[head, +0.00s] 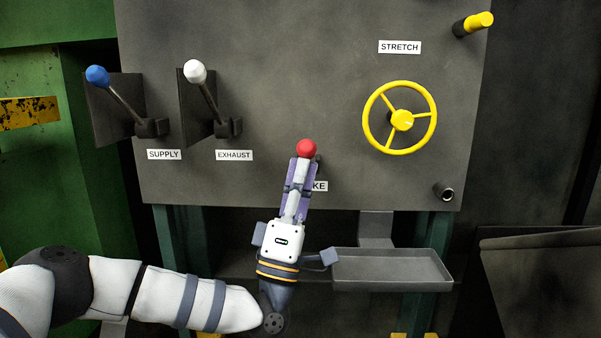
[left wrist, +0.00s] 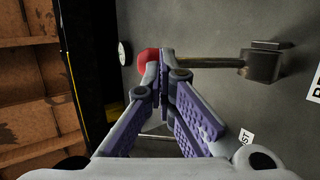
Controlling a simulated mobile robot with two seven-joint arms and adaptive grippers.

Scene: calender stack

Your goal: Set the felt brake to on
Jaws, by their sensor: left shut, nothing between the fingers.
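The brake lever has a red knob (head: 306,148). Its label (head: 319,186) is partly covered by my gripper, with only "KE" showing. In the left wrist view the red knob (left wrist: 148,56) and the grey lever rod (left wrist: 210,63) run to a pivot bracket (left wrist: 262,65) on the panel. My left gripper (head: 302,162) is shut and empty, pointing up the panel in front of the lever. In the left wrist view its fingertips (left wrist: 163,52) overlap the lever just beside the knob; whether they touch it I cannot tell. My right gripper is not in view.
The blue-knobbed supply lever (head: 97,76) and white-knobbed exhaust lever (head: 195,72) stand left on the panel (head: 290,50). A yellow stretch handwheel (head: 400,118) is to the right. A grey tray (head: 390,284) juts out below, near my left wrist.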

